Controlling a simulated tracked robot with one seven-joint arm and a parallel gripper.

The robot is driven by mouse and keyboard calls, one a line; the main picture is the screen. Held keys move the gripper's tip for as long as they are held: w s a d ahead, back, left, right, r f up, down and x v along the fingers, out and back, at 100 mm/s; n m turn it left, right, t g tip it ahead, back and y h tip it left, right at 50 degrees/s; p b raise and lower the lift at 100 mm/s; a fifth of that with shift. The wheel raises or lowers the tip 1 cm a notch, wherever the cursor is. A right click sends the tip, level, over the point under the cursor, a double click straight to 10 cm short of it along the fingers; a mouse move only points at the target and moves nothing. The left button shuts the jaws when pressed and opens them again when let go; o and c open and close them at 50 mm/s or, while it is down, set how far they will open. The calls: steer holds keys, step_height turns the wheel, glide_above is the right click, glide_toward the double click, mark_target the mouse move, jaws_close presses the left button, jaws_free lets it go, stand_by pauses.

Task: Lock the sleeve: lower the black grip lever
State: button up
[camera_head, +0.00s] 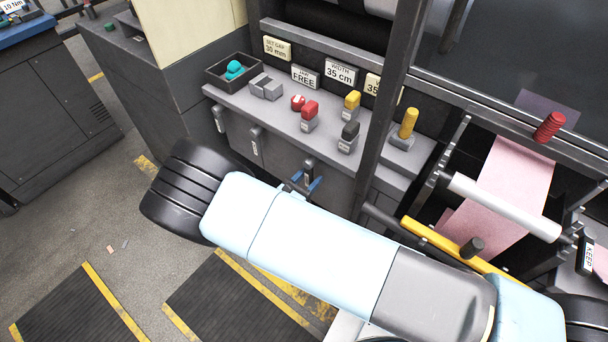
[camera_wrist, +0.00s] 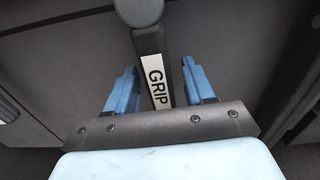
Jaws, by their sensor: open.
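The black grip lever (camera_wrist: 150,60) has a white label reading GRIP and a round grey pivot at its upper end in the wrist view. It lies between the two blue fingers of my gripper (camera_wrist: 160,72), with a visible gap on each side. My gripper is open and holds nothing. In the head view my gripper (camera_head: 307,184) is at the front face of the grey cabinet, just below the ledge. The lever (camera_head: 308,168) shows there only as a small dark piece between the fingers, and my arm hides what is below.
The ledge above carries a red switch (camera_head: 310,115), a black switch (camera_head: 348,136), yellow handles (camera_head: 408,123) and a black tray (camera_head: 232,72). A dark upright post (camera_head: 388,110) stands to the right.

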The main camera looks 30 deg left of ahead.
steer(key=s+a, duration=0.1)
steer(key=s, duration=1.2)
steer(key=shift+s+a, duration=0.2)
steer(key=shift+s, duration=0.2)
steer(key=shift+f, duration=0.1)
